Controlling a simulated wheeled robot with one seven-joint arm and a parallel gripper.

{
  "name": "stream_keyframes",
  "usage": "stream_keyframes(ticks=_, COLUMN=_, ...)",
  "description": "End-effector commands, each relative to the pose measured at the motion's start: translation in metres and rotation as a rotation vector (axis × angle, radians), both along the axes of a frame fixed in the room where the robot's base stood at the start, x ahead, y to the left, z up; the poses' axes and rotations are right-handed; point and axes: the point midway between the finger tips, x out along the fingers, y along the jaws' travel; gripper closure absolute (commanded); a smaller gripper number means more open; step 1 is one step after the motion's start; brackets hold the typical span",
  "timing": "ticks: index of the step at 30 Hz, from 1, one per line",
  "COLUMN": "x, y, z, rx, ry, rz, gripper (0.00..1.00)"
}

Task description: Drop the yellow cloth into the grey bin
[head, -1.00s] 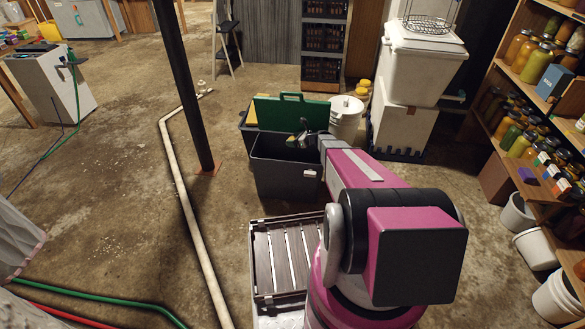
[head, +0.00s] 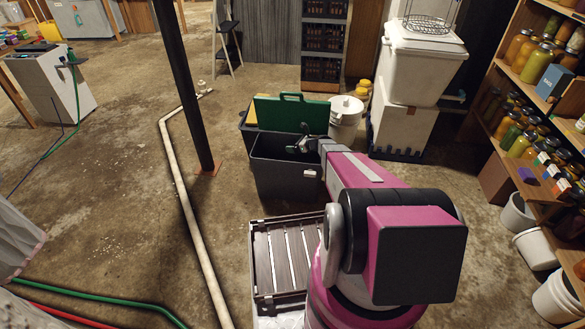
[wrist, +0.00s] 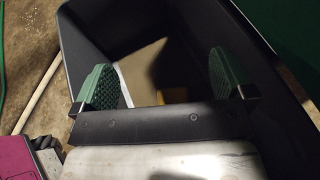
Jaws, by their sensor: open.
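The grey bin (head: 283,182) stands open on the concrete floor, dark grey with a light tag on its front. My gripper (head: 303,146) is over its mouth. In the wrist view, the green-padded jaws (wrist: 163,85) are spread apart with nothing between them, and the bin's dark walls (wrist: 95,30) surround them. A pale patch and a small dull-yellow patch (wrist: 177,95) show low inside the bin, beyond the jaws. The yellow patch may be the yellow cloth, but it is too dark and partly hidden to tell. No cloth hangs from my gripper.
A green panel (head: 292,111) rises behind the bin, with a white bucket (head: 345,118) to its right. A slatted dark crate (head: 287,258) is in front. A black post (head: 184,85) and a white pipe (head: 180,190) are to the left.

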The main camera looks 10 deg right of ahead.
Motion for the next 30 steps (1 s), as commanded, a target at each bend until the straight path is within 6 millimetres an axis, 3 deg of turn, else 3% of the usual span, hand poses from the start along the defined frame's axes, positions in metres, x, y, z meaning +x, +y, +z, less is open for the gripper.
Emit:
stream_keyframes(ticks=16, x=-0.052, y=-0.065, z=0.035, rx=0.000, ry=-0.001, rz=-0.002, gripper=0.00)
stream_keyframes(ticks=30, x=-0.060, y=-0.075, z=0.040, rx=0.000, ry=0.000, rz=0.000, gripper=0.00)
